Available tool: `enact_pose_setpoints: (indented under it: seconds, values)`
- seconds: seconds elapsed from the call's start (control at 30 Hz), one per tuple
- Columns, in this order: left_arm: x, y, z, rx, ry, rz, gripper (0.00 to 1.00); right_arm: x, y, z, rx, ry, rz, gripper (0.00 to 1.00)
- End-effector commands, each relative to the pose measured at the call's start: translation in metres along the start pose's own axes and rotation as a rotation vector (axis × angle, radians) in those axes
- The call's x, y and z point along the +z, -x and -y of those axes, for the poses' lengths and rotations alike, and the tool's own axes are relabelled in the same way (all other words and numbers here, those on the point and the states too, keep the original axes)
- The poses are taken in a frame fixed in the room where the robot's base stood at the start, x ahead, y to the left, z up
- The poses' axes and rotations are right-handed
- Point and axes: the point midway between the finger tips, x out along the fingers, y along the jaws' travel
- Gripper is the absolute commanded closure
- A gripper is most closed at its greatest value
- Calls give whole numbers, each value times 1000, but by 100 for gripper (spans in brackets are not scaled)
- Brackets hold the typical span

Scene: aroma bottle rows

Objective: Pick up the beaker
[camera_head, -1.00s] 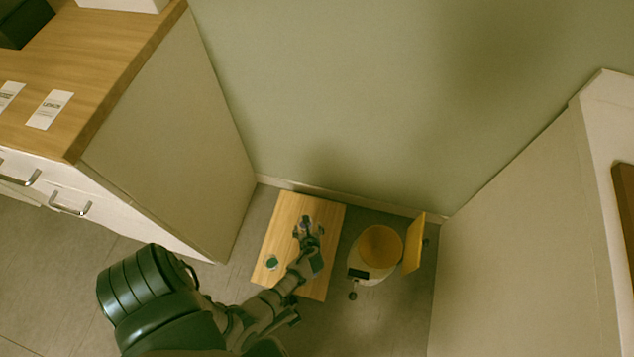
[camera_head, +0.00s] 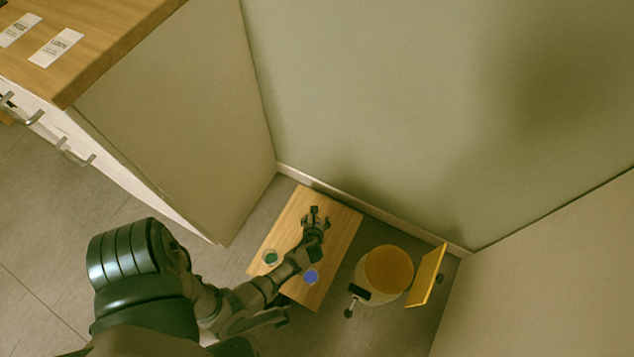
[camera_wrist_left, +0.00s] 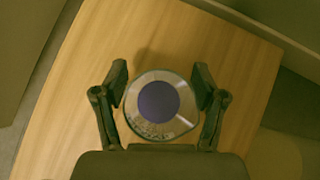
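In the left wrist view a round glass beaker (camera_wrist_left: 133,112) with a dark purple disc inside shows from above. It lies between the two fingers of my left gripper (camera_wrist_left: 160,82), close to both. I cannot tell whether they press on it, or whether it is off the board. In the head view my left gripper (camera_head: 315,213) is over the wooden board (camera_head: 345,215); the beaker cannot be made out there. A blue round item (camera_head: 311,277) shows beside my left forearm. A green round item (camera_head: 271,258) is on the board's left side. My right gripper is not in view.
Right of the board stands a pale round-topped item with an orange disc (camera_head: 389,267), and a yellow panel (camera_head: 427,275) beside it. A wood-topped cabinet (camera_head: 110,30) with labels stands at the left. A wall lies close behind the board.

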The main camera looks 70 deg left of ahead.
Motion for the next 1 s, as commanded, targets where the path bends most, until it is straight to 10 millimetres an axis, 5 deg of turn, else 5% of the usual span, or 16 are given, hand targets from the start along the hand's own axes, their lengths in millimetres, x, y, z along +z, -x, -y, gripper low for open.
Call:
enact_pose_setpoints:
  seconds: [0.03,0.2,0.57,1.0]
  values:
    - [0,0,0,0,0,0,50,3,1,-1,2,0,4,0]
    - [-1,0,0,1,-1,-1,88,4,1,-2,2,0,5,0]
    - [4,4,1,-1,1,1,88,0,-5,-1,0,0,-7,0]
    - [64,60,5,-7,8,7,88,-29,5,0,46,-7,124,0]
